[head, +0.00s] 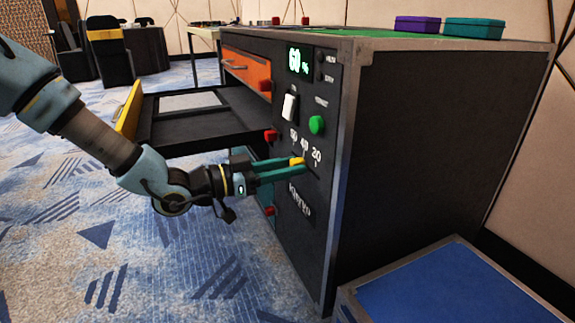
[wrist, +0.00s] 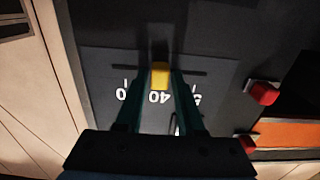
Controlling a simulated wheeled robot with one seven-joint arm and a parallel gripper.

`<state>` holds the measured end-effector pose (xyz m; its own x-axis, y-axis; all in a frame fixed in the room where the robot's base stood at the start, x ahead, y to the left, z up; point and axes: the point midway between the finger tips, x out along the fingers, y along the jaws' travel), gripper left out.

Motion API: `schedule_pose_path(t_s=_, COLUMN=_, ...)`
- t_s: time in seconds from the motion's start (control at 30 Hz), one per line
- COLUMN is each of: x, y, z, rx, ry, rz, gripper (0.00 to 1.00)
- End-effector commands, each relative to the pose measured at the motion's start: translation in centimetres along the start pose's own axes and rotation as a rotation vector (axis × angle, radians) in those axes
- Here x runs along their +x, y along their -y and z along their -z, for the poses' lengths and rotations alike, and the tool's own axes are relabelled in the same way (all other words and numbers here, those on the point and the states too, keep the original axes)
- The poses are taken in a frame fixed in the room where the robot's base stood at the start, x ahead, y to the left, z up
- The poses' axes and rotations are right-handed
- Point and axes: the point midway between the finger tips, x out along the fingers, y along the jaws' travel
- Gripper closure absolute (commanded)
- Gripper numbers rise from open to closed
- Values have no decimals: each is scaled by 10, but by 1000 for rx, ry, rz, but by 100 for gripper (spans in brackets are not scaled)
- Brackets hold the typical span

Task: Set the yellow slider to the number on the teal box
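The yellow slider (head: 297,161) is a small knob on the dark front panel of a cabinet, beside a scale with numbers such as 40 and 20. In the wrist view the yellow slider (wrist: 160,73) lines up roughly with the 40 mark. My gripper (head: 303,164) has its teal fingers on either side of the knob, and they appear to touch it. The gripper (wrist: 161,76) hides part of the scale in the wrist view. The teal box (head: 474,28) lies on the cabinet top at the back right; no number on it is readable from here.
A green display (head: 299,61) appears to read 60 %. A white switch (head: 289,107) and green button (head: 316,125) sit above the slider. A drawer (head: 185,115) stands open at left. A purple box (head: 417,24) lies beside the teal one. A blue-topped box (head: 440,290) stands front right.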

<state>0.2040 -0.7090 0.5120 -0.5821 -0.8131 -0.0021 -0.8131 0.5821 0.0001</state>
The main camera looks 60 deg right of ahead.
Motion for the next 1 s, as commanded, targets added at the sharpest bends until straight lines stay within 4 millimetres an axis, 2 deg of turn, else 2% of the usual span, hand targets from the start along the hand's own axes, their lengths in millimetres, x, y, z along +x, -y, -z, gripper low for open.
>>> schedule_pose_path(t_s=0.03, x=0, y=0, z=0, rx=0, ry=-1, rz=0, gripper=56)
schedule_pose_path(t_s=0.17, x=0, y=0, z=0, rx=0, ry=-1, rz=0, gripper=43)
schedule_pose_path(t_s=0.47, x=-3, y=1, z=1, rx=0, ry=-1, rz=1, gripper=43)
schedule_pose_path(t_s=0.57, x=-14, y=2, z=3, rx=-1, ry=0, rz=3, gripper=43)
schedule_pose_path(t_s=0.8, x=-61, y=1, z=4, rx=-2, ry=-1, rz=4, gripper=43)
schedule_pose_path(t_s=1.0, x=-94, y=1, z=2, rx=-1, ry=-1, rz=3, gripper=43)
